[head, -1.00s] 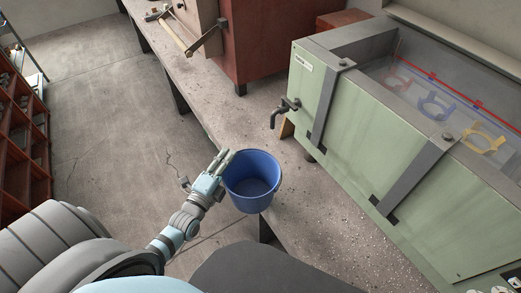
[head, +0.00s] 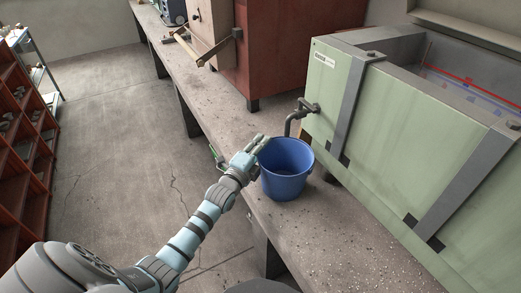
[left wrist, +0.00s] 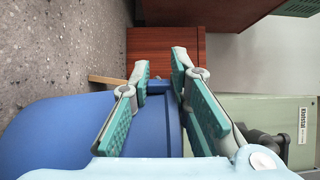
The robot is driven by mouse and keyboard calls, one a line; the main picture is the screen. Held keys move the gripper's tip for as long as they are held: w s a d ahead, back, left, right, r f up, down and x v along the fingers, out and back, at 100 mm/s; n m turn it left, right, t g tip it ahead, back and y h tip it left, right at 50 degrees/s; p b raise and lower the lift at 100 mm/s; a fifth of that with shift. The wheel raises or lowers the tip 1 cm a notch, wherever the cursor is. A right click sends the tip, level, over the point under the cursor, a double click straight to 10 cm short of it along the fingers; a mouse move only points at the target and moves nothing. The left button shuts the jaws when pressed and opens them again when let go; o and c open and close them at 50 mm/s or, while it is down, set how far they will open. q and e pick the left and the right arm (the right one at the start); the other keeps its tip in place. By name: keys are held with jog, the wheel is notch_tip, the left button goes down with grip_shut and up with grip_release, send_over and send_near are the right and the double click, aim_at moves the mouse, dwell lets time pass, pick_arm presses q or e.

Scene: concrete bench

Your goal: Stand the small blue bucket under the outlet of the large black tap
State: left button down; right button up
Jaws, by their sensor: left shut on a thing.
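The small blue bucket (head: 286,186) is upright at the front edge of the bench in the head view; I cannot tell whether its base touches the bench. My left gripper (head: 261,146) is shut on the bucket's rim at its left side. In the left wrist view the fingers (left wrist: 160,80) straddle the blue wall of the bucket (left wrist: 60,140). The large black tap (head: 301,112) sticks out from the green tank, its outlet pointing down just behind the bucket's far rim. The tap also shows, partly hidden, in the left wrist view (left wrist: 264,145). My right gripper is out of view.
The green tank (head: 385,140) with grey straps fills the right of the bench (head: 325,240). A red-brown cabinet (head: 275,50) stands behind. A wooden-handled lever (head: 185,48) juts out left of it. Red shelving (head: 25,140) stands at the far left.

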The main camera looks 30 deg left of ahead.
pick_arm(q)
jog(key=shift+f, duration=0.1)
jog(key=c, duration=1.5)
grip_release()
jog(key=shift+r, duration=0.2)
jog(key=s+p, duration=0.2)
jog(key=s, duration=0.2)
jog(key=s+p, duration=0.3)
jog(key=s, duration=0.1)
jog(key=s+p, duration=0.3)
jog(key=s, duration=0.1)
jog(key=shift+d+f, duration=0.15)
jog(key=shift+d, duration=0.15)
